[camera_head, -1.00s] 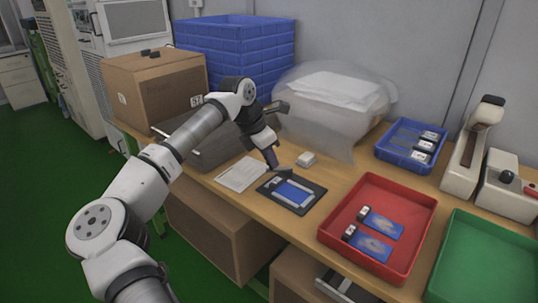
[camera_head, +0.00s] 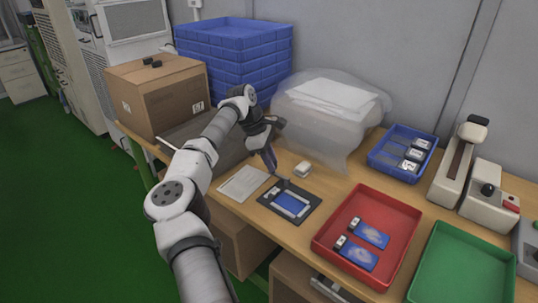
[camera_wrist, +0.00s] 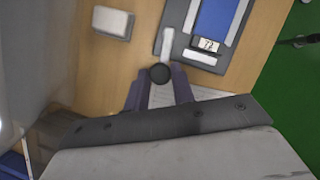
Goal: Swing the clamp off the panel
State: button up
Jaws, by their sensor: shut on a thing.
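A blue panel (camera_head: 292,203) with a pale border lies in a dark fixture plate (camera_head: 311,191) on the bench. The panel (camera_wrist: 214,18) also shows at the top of the wrist view, with a small numbered label near its end. The clamp has a round black knob (camera_wrist: 159,73) and a narrow grey strip (camera_wrist: 164,41). In the wrist view the strip lies along the plate's edge, apart from the blue panel. My gripper (camera_head: 274,173) points down at the plate's far left corner. In the wrist view my gripper (camera_wrist: 159,88) has its fingers closed around the knob.
A paper sheet (camera_head: 243,183) lies left of the fixture, and a small white block (camera_head: 302,169) lies behind it. A red tray (camera_head: 322,239) with two blue cards stands to the right, near a green tray (camera_head: 465,262). A blue bin (camera_head: 376,163) stands behind.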

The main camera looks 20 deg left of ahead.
jog(key=shift+w+m+p, duration=0.3)
jog(key=shift+m+p, duration=0.15)
jog(key=shift+m, duration=0.15)
jog(key=o, duration=1)
jog(key=p+v, duration=0.1)
jog(key=v, duration=0.3)
jog(key=p+v, duration=0.1)
jog(key=v, duration=0.4)
jog(key=p+v, duration=0.1)
jog(key=v, duration=0.3)
jog(key=shift+w+a+r, duration=0.15)
jog(key=shift+w+r, duration=0.1)
jog(key=shift+r, duration=0.15)
